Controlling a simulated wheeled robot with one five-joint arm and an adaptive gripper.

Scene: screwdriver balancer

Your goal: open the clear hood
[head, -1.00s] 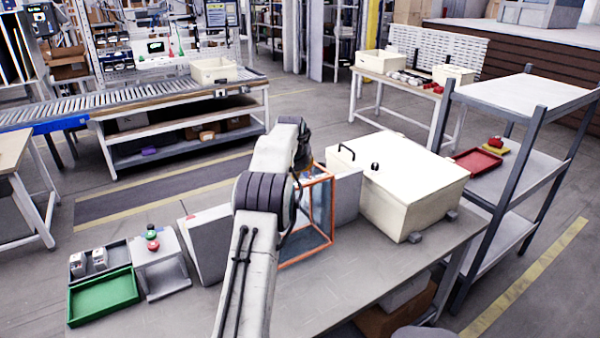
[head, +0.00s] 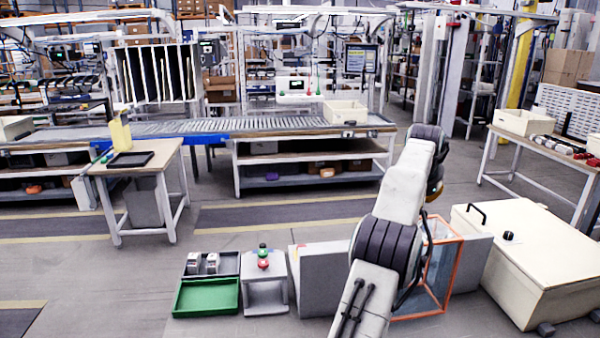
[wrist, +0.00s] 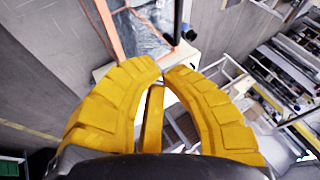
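The clear hood has an orange frame (head: 459,268) with see-through panels and stands on the grey bench, partly hidden behind my arm in the head view. In the wrist view its orange frame (wrist: 106,32) and a shiny clear panel (wrist: 150,38) lie beyond my fingers. A dark upright bar (wrist: 178,22) with a black round end shows there too; I cannot tell what it belongs to. My gripper (wrist: 161,70) has yellow fingers whose tips nearly meet, with nothing seen between them. My arm hides the gripper in the head view.
A cream box (head: 540,250) with a black handle and knob stands right of the hood. Grey blocks stand beside it. A small stand with red and green buttons (head: 263,258) and a green tray (head: 206,297) are to the left.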

